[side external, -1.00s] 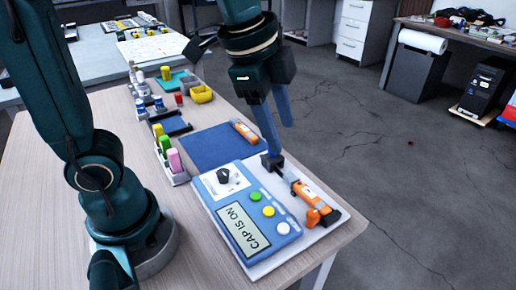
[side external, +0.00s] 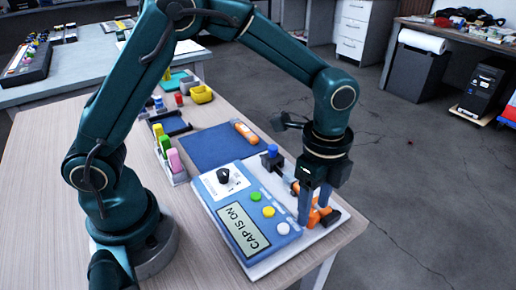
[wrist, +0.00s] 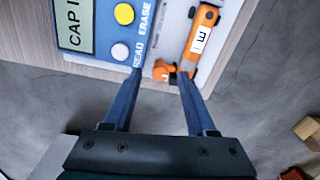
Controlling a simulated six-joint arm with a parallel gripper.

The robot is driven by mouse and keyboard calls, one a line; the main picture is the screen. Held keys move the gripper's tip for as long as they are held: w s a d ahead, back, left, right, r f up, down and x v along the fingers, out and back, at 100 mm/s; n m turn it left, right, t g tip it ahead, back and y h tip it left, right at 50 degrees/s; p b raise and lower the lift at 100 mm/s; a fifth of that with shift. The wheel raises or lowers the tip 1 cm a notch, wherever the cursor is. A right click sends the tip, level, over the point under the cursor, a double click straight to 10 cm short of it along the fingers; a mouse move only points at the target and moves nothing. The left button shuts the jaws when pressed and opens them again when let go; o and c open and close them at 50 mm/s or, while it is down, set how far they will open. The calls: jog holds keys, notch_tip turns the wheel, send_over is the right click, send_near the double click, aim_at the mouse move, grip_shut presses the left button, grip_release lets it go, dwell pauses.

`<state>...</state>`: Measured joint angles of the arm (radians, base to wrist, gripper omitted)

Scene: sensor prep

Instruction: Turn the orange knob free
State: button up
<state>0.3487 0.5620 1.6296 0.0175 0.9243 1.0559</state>
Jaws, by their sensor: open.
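The orange knob (side external: 313,217) is at the near end of the orange sensor, on the white base plate (side external: 269,262) right of the blue console (side external: 283,243). In the wrist view the knob (wrist: 163,70) shows between my fingertips. The orange sensor body (wrist: 201,33) has a white label and lies just right of the knob. My gripper (side external: 313,213) points down at the knob, its blue fingers open on either side of it. I cannot tell whether either finger touches it. In the side view my fingers partly hide the sensor.
The console display (side external: 243,229) reads "CAP IS ON". A dark blue mat (side external: 212,147) with another orange sensor (side external: 243,131) lies behind the console. A rack of coloured pegs (side external: 172,160) stands left. The table edge is close on the right.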

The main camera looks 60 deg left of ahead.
jog(key=shift+f, duration=0.35)
grip_shut()
